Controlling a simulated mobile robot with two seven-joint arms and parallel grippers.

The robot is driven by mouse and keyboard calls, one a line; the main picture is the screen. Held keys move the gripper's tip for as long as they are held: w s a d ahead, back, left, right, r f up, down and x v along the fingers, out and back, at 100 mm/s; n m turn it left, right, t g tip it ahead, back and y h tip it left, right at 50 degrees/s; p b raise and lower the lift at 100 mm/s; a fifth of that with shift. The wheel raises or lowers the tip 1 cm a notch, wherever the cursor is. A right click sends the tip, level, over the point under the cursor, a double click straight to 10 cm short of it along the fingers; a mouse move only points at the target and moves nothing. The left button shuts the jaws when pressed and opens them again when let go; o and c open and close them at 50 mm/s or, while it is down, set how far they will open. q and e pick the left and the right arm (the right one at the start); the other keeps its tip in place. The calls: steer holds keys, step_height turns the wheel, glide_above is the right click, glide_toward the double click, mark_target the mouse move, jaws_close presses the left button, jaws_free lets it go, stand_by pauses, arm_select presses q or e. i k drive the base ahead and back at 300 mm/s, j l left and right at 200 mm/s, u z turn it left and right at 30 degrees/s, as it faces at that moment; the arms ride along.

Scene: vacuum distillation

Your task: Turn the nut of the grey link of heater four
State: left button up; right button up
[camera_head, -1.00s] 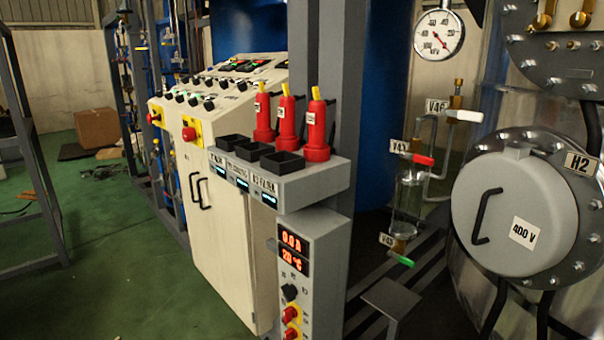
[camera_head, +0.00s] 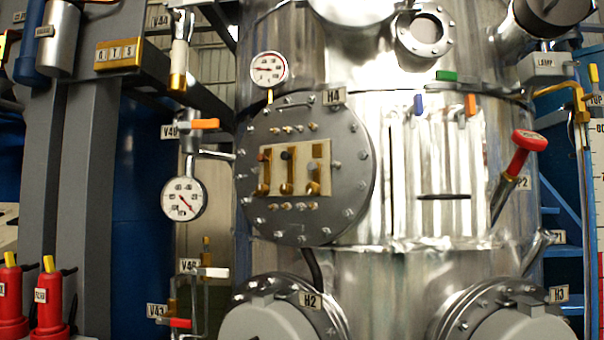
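Heater four is the round grey flange (camera_head: 355,185) labelled H4 on the shiny metal vessel, left of the picture's middle. Bolts ring its rim. A pale terminal plate (camera_head: 297,168) in its centre carries three brass-coloured upright links, with small studs above and below. The left link (camera_head: 264,174) has an orange-brown top, the middle link (camera_head: 287,172) a dark grey top, and the right link (camera_head: 313,178) looks brass with a grey-brown top. The nuts are too small to tell apart clearly. Neither of my grippers is in view.
A pressure gauge (camera_head: 268,68) sits above left of the flange and another gauge (camera_head: 184,199) further left. Covered heaters H2 (camera_head: 262,325) and H3 (camera_head: 515,325) bulge out below. A red-handled lever (camera_head: 528,140) sticks out at right. Grey posts and red bottles (camera_head: 48,302) stand at left.

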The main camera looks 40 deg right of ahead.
mark_target(312, 187)
steer(key=z, duration=1.25)
